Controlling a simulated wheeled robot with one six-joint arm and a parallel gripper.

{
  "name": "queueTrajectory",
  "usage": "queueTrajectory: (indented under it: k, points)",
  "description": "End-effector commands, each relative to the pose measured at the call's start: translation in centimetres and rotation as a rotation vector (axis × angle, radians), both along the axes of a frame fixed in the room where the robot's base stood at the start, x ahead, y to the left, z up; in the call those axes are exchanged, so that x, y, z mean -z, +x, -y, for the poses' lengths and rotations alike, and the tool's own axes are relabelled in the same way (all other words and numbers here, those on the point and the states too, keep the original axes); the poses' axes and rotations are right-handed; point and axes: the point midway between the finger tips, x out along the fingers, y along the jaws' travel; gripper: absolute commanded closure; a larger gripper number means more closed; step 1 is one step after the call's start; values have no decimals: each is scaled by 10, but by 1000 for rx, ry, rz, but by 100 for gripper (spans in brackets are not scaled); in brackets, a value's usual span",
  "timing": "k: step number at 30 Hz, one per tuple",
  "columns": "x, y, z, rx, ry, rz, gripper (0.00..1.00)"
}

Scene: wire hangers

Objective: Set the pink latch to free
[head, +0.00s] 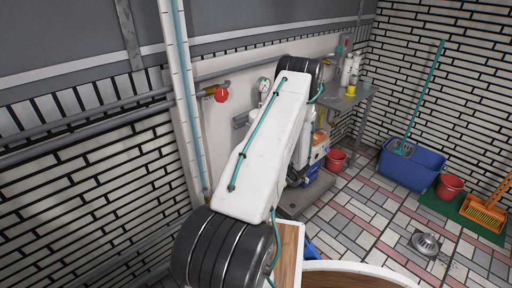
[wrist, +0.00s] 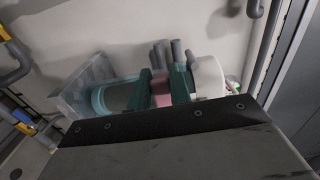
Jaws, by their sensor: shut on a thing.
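In the wrist view my gripper (wrist: 163,78) has two dark teal fingers, one on each side of a small pink part (wrist: 161,99), which looks like the pink latch. The fingers are shut on it. Only a short piece of the pink part shows between the fingers; the dark edge of my gripper's body hides what is below, so its setting cannot be told. In the head view my white arm reaches toward the wall panel and hides the latch and most of my gripper.
In the wrist view a teal-rimmed cylinder (wrist: 110,99) and a clear bin (wrist: 72,86) lie left of the fingers, a white round part (wrist: 208,78) right. In the head view are a red valve handle (head: 221,94), a gauge (head: 263,84), a blue tub (head: 412,166) and open tiled floor.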

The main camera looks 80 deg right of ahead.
Motion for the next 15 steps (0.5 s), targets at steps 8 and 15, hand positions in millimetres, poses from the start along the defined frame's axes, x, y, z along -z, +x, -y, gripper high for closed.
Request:
queueTrajectory:
  k: [8,15]
  points:
    - [2,-2,-1,3,3,-2,100]
    - [1,0,-1,1,2,-1,58]
